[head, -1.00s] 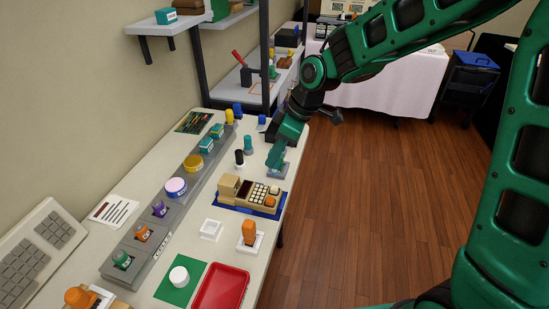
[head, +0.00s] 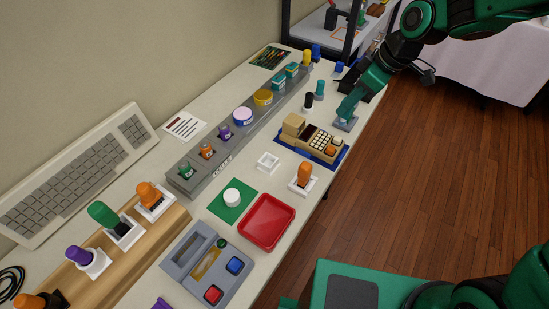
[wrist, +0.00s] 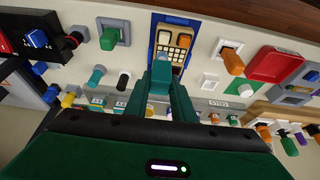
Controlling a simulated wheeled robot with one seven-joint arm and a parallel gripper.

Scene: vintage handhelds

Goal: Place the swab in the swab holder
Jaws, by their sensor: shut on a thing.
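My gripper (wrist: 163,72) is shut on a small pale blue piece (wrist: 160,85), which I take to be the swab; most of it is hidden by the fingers. In the head view my gripper (head: 346,108) is at the far right of the table, in line with a grey square holder (head: 346,124). That holder, with a green piece on it, shows left of my fingers in the wrist view (wrist: 124,34). A white square holder (head: 268,162) stands empty nearer the table's middle. I cannot tell which holder is the swab's.
A beige calculator (head: 318,140) on a blue base lies close by. A black and a teal upright piece (head: 320,87) stand behind it. An orange-handled piece (head: 304,173), a red tray (head: 268,222) and a grey rail of containers (head: 215,157) are also on the table.

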